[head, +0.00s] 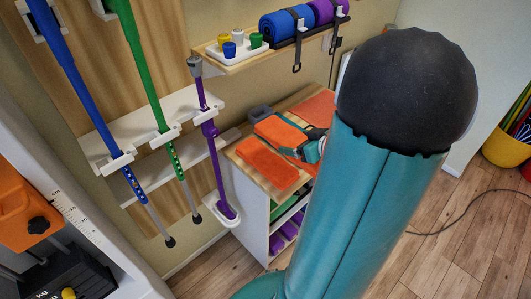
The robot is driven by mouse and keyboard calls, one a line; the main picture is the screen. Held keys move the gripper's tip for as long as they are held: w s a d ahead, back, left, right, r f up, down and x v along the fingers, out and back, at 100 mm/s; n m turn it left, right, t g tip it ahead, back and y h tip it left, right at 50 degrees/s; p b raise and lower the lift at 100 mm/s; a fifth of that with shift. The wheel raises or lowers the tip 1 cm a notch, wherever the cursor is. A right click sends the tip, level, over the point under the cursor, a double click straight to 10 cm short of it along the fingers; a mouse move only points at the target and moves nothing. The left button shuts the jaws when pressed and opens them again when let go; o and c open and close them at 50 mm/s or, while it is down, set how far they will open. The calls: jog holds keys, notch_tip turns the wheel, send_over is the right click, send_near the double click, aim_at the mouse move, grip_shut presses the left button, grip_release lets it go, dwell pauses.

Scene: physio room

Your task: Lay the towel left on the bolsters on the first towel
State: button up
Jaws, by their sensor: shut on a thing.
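One orange towel (267,163) lies flat near the front left of the wooden cabinet top. A second orange towel (278,131) is just behind it, close to my gripper (306,150). My gripper is low over the cabinet top and shut on the second towel; its fingertips are small and partly hidden by my arm. I cannot tell how far the towel is above the surface. The blue bolster (286,24) and the purple bolster (325,10) lie on the upper wall shelf, and no towel shows on them.
A white tray (237,47) with coloured cups stands on the shelf. Poles (215,160) hang left; a cable (455,215) crosses the floor.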

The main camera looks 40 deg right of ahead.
jog(key=x, duration=0.4)
jog(key=a+x, duration=0.1)
jog(key=x, duration=0.1)
jog(key=shift+w, duration=0.35)
send_over(269, 160)
notch_tip(269, 160, down, 6)
jog(key=shift+r, duration=0.1)
jog(key=shift+f, duration=1.6)
jog(key=shift+f, duration=0.2)
jog(key=o, duration=0.9)
jog(key=shift+o, duration=0.2)
jog(key=shift+r, duration=0.1)
